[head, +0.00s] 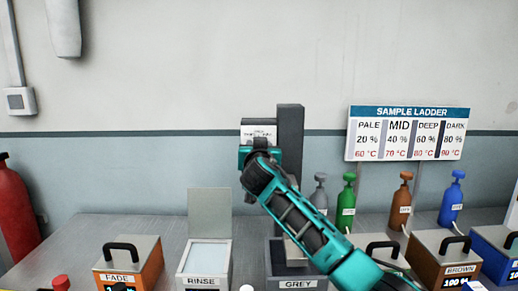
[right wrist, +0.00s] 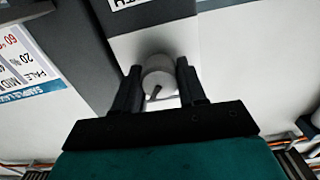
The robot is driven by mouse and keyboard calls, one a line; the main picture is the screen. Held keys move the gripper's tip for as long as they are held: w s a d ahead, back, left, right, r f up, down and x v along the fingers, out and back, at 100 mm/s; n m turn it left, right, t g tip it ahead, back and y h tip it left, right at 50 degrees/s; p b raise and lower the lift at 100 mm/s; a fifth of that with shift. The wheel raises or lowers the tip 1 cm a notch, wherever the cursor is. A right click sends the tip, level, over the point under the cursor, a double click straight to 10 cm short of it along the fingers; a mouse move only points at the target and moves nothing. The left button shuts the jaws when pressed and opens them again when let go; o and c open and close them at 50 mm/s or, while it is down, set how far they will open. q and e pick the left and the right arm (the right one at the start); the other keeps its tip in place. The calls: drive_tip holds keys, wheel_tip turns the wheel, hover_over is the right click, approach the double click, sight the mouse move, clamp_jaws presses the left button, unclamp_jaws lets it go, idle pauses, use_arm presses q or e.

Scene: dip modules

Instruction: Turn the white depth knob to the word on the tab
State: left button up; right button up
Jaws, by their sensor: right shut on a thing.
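The white depth knob (right wrist: 159,75) shows in the right wrist view on a pale panel, with a dark pointer line on its face towards the lower left. My right gripper (right wrist: 160,84) is shut on it, one dark finger on each side. In the head view my teal right arm reaches up to the grey post (head: 290,150), and my right gripper (head: 258,148) hides the knob. A white plate (head: 258,131) with small dark lettering shows just above the gripper; I cannot read it. No tab word is readable. My left gripper is not in view.
Bottles in grey, green (head: 347,205), orange and blue stand at the back right. A FADE box (head: 130,265), an open RINSE box (head: 206,258) and a BROWN box (head: 445,262) line the front of the bench.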

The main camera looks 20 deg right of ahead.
drive_tip(key=shift+r, duration=0.1)
drive_tip(key=n, duration=0.7)
drive_tip(key=shift+a+r+n, duration=0.1)
drive_tip(key=shift+n, duration=0.3)
drive_tip(key=n, duration=0.3)
drive_tip(key=shift+n, duration=0.3)
drive_tip(key=shift+a+n, duration=0.1)
drive_tip(key=shift+n, duration=1.9)
drive_tip(key=o, duration=0.9)
drive_tip(key=shift+a, duration=0.1)
drive_tip(key=shift+o, duration=0.7)
drive_tip(key=shift+f, duration=0.25)
